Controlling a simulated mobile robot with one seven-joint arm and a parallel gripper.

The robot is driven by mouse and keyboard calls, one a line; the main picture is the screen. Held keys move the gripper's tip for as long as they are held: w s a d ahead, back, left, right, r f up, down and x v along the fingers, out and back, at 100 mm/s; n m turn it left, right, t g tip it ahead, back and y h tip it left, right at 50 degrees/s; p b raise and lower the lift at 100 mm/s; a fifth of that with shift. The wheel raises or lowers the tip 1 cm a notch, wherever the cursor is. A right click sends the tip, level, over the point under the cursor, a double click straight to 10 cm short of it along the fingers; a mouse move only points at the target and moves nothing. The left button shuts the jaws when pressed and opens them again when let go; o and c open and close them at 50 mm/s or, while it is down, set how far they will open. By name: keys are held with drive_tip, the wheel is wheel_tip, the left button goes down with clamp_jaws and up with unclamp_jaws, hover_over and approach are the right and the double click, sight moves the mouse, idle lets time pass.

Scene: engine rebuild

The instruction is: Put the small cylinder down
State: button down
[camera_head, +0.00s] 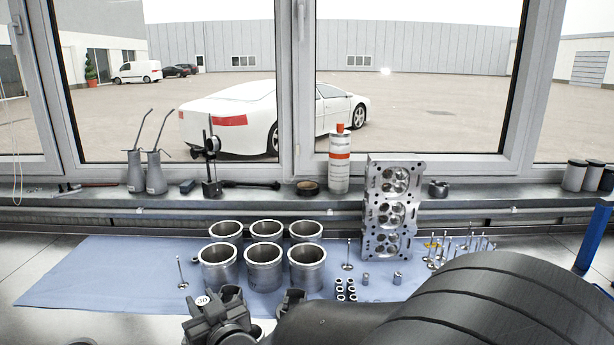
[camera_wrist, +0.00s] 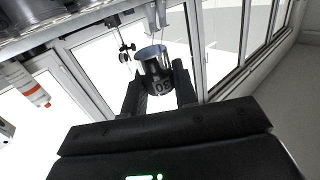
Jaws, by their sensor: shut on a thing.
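In the wrist view my gripper (camera_wrist: 160,80) is shut on a small grey metal cylinder (camera_wrist: 153,57), which shows between the two dark fingers. In the head view the held cylinder is mostly hidden by the gripper; I cannot tell whether it touches the cloth. A round white mark reading 30 shows at the gripper.
Several large cylinder liners (camera_head: 263,267) stand just behind and right of the gripper. A valve (camera_head: 182,272) stands close behind it. The cylinder head (camera_head: 390,212) and more valves are at right. The blue cloth (camera_head: 95,270) is bare on the left.

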drive_tip(key=w+d+m+t+h, duration=0.1)
drive_tip(key=w+d+m+h, duration=0.1)
drive_tip(key=d, duration=1)
drive_tip(key=w+d+m+t+h, duration=0.1)
drive_tip(key=w+d+m+h, duration=0.2)
drive_tip(key=d, duration=0.9)
drive_tip(key=w+d+m+t+h, duration=0.1)
drive_tip(key=w+d+h, duration=0.4)
drive_tip(key=d, duration=0.6)
drive_tip(key=shift+w+d+m+t, duration=0.35)
drive_tip(key=shift+w+m, duration=0.35)
drive_tip(key=shift+w, duration=0.25)
drive_tip(key=shift+a, duration=0.1)
